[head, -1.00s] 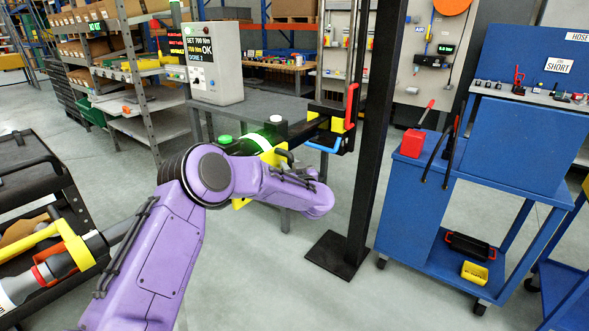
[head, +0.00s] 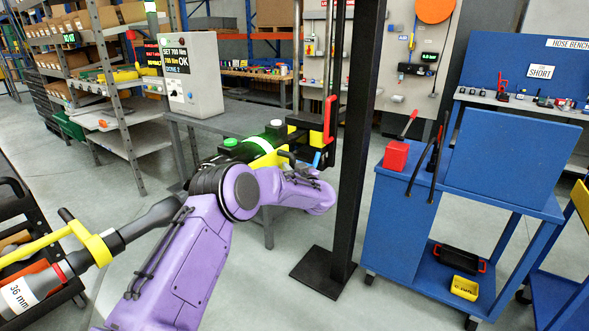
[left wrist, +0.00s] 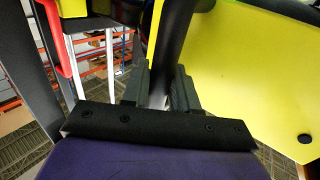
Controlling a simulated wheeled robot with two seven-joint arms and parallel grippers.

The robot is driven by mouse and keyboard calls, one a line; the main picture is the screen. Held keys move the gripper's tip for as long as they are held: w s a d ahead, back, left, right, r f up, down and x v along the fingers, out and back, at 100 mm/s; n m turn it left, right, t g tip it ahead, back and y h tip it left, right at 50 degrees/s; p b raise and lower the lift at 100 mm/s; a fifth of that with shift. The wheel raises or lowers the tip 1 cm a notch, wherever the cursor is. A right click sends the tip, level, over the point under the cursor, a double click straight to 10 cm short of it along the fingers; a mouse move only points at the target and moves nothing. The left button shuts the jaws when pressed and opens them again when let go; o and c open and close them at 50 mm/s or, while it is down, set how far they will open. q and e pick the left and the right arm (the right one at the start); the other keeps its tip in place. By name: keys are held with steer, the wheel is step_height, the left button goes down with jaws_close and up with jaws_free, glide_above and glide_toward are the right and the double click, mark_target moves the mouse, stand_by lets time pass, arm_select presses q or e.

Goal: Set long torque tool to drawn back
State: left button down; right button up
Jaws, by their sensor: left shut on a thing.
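The long torque tool (head: 262,150) is a black and yellow body with a lit green ring and a green button on top. It hangs at the black column (head: 360,130). A grey shaft in line with it shows left of my arm, ending in a socket (head: 20,297) marked 36 mm, with a yellow bracket; my arm hides the join. My left gripper's fingers are hidden behind the wrist in the head view. In the left wrist view my left gripper (left wrist: 158,92) is shut around a black bar (left wrist: 175,45) beside a yellow panel (left wrist: 240,75). My right gripper is not in view.
A grey control box (head: 192,75) with a display reading OK stands on a table behind. A blue cart (head: 405,215) with a red block (head: 396,156) stands right of the column. A dark trolley (head: 20,200) is at the left edge. Grey floor is open between them.

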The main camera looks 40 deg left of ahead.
arm_select(q)
steer(key=shift+w+d+r, duration=0.1)
steer(key=shift+w+r, duration=0.05)
steer(key=c, duration=1.1)
jaws_free()
steer(key=shift+o, duration=0.4)
steer(key=shift+w, duration=0.2)
steer(key=shift+s, duration=0.2)
steer(key=b+v, duration=0.2)
steer(key=v, duration=0.8)
steer(key=shift+d, duration=0.15)
